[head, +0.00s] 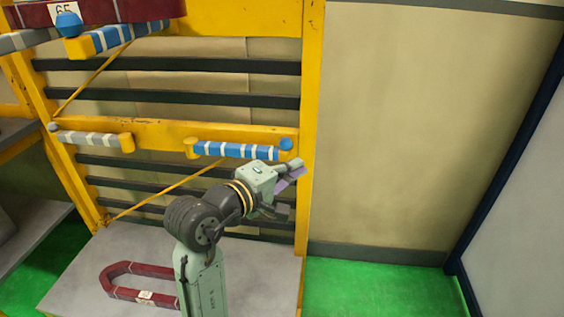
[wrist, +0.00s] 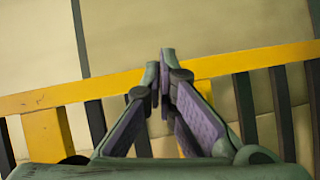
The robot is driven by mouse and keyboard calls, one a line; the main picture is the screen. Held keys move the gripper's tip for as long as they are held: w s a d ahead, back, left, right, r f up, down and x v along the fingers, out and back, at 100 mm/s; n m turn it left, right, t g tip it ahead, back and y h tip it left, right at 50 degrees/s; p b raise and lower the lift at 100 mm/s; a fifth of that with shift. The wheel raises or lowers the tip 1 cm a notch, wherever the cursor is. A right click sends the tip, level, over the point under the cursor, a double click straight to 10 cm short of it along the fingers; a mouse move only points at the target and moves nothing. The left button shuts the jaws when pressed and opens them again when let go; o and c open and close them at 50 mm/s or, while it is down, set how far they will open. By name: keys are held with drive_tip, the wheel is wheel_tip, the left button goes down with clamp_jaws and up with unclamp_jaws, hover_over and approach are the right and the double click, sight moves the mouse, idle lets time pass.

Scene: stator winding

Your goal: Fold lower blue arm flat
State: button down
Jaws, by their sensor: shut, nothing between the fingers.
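The lower blue arm (head: 236,150), striped blue and white, runs roughly level along the middle yellow beam of the frame. It has a yellow end piece (head: 190,148) at its left and a blue knob (head: 286,144) at its right. I cannot tell whether it lies fully flat against the beam. My gripper (head: 297,169) is shut and empty, just below and right of the blue knob; contact is not clear. In the wrist view my gripper (wrist: 164,90) has its purple-padded fingers together, pointing at the frame. The blue arm does not show there.
A grey striped arm (head: 90,138) sits left on the same beam. An upper blue arm (head: 120,38) and a dark red bar (head: 120,10) are at top left. A red U-shaped piece (head: 118,290) lies on the grey platform (head: 70,270). Green floor (head: 380,288) at right is clear.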

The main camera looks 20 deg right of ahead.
drive_tip(key=shift+s+d+r, duration=0.15)
drive_tip(key=shift+s+r, duration=0.05)
drive_tip(key=shift+s, duration=0.85)
